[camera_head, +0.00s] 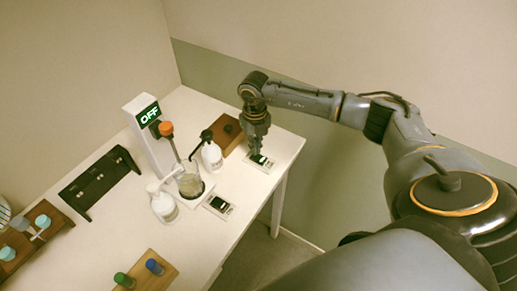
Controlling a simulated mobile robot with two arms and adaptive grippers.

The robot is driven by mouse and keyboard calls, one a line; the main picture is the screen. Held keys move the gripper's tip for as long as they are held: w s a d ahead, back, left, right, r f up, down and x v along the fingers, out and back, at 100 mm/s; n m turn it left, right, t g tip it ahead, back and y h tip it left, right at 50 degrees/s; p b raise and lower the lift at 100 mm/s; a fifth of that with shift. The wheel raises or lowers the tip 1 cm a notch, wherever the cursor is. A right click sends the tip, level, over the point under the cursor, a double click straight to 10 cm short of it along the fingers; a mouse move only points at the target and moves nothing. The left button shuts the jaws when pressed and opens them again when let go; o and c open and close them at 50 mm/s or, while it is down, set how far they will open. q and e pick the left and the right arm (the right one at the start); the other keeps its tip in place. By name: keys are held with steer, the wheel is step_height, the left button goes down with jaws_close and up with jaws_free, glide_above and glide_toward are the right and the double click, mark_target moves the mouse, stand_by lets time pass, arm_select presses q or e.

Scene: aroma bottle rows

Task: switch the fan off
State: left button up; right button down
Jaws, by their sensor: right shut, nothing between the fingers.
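My right gripper (256,151) points down, shut and empty, at a small white switch plate (269,166) near the table's right edge. The plate shows a dark and green part; the fingertips hide some of it, and I cannot tell whether they touch it. A second white plate with a dark switch (219,205) lies nearer the front. A round pale grille (3,213), possibly the fan, is cut off at the left edge. I cannot tell whether it turns. My left gripper is not in view.
A white tower (150,145) with a lit green "OFF" display stands behind a glass beaker (189,184). A black rack (100,180), wooden blocks and coloured-cap vials stand left and in front. The front-right tabletop is clear.

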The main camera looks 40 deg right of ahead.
steer(key=shift+s+f+b, duration=0.1)
steer(key=shift+f+b, duration=0.7)
steer(key=shift+f, duration=0.2)
stand_by(0.3)
steer(key=shift+r+p, duration=0.6)
steer(key=shift+r, duration=0.15)
steer(key=shift+r+p, duration=1.7)
steer(key=shift+r, duration=1.15)
steer(key=shift+f, duration=0.15)
